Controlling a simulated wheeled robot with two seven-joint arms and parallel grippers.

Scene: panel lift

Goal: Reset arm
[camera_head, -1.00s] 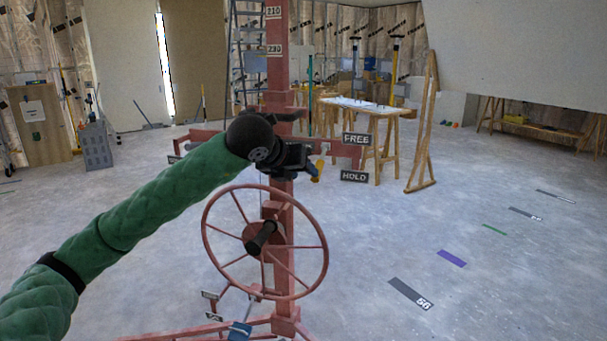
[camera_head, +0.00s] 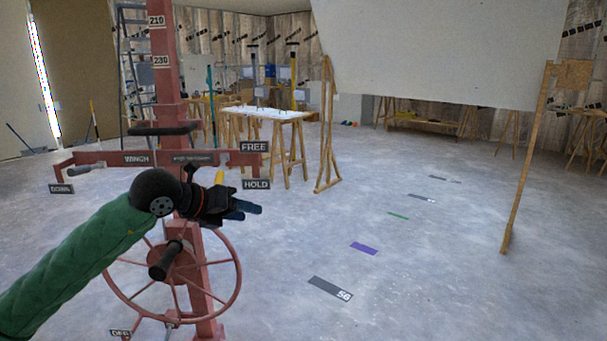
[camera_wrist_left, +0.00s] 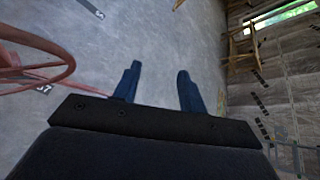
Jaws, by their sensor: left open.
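My left gripper (camera_head: 248,210) is in front of the red lift post (camera_head: 168,88), above and to the right of the wheel's hub. In the left wrist view its two blue fingers (camera_wrist_left: 160,88) stand apart with only floor between them. The red handwheel (camera_head: 238,268) with a black crank knob (camera_head: 165,262) is below the gripper, and part of its rim shows in the left wrist view (camera_wrist_left: 50,55). A red crossbar (camera_head: 110,158) carries signs FREE (camera_head: 254,147) and HOLD (camera_head: 256,184). A yellow-tipped lever (camera_head: 219,176) shows just behind the gripper. My right gripper is not in view.
A large pale panel (camera_head: 440,50) hangs at the upper right. A wooden prop (camera_head: 528,160) stands at the right and a wooden frame (camera_head: 328,130) near the middle. A worktable (camera_head: 265,113) is behind. The floor at right is open, with flat markers (camera_head: 330,288).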

